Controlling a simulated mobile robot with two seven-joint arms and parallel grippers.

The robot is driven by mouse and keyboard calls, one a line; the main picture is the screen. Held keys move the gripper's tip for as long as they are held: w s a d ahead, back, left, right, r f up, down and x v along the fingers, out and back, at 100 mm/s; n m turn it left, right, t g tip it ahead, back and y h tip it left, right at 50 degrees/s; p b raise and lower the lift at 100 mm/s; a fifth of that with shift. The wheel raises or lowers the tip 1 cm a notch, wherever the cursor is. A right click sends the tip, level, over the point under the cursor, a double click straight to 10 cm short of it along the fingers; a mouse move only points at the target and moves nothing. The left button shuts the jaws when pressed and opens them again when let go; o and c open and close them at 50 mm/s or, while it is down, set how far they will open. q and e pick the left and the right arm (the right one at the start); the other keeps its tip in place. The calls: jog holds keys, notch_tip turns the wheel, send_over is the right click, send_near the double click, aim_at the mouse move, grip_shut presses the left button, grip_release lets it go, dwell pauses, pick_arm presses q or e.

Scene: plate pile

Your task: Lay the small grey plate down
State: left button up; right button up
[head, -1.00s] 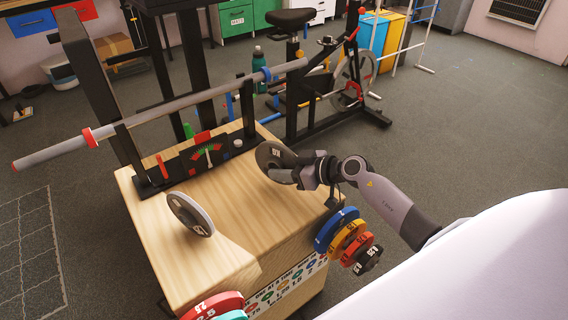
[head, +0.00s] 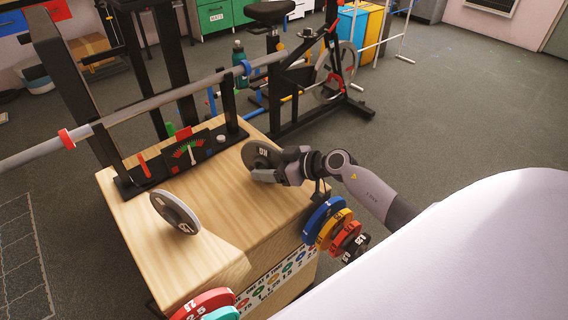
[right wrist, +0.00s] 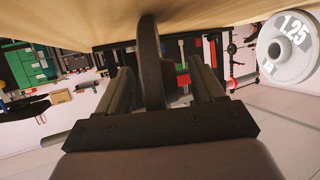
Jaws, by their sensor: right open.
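A small dark grey plate (head: 259,155) stands on its edge on the wooden box top, its number hard to read. My right gripper (head: 279,168) is at its right side. In the right wrist view the plate (right wrist: 151,62) shows edge-on between the two open fingers, its rim against the wood; the picture is upside down. I cannot tell whether a finger touches it. A lighter grey plate (head: 175,213) stands on edge nearer the front left; it reads 1.25 in the right wrist view (right wrist: 289,47). My left gripper is not in view.
The wooden box top (head: 224,212) is clear between the two plates. A black dial panel (head: 187,155) and a long grey bar (head: 160,100) lie along its back. Coloured plates (head: 322,222) hang at the right side, and a red plate (head: 203,303) is at the front.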

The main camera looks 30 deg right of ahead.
jog(key=p+v, duration=0.3)
jog(key=v, duration=0.7)
jog(key=s+a+f+m+h, duration=0.2)
jog(key=s+a+f, duration=0.2)
jog(key=s+a, duration=0.3)
jog(key=s+a+f+m+g+h, duration=0.1)
jog(key=s+a+f, duration=0.4)
jog(key=s, duration=0.5)
jog(key=shift+s+a+m+h, duration=0.25)
jog(key=shift+a+m+h, duration=0.35)
jog(key=shift+a+h, duration=0.45)
jog(key=shift+a, duration=0.1)
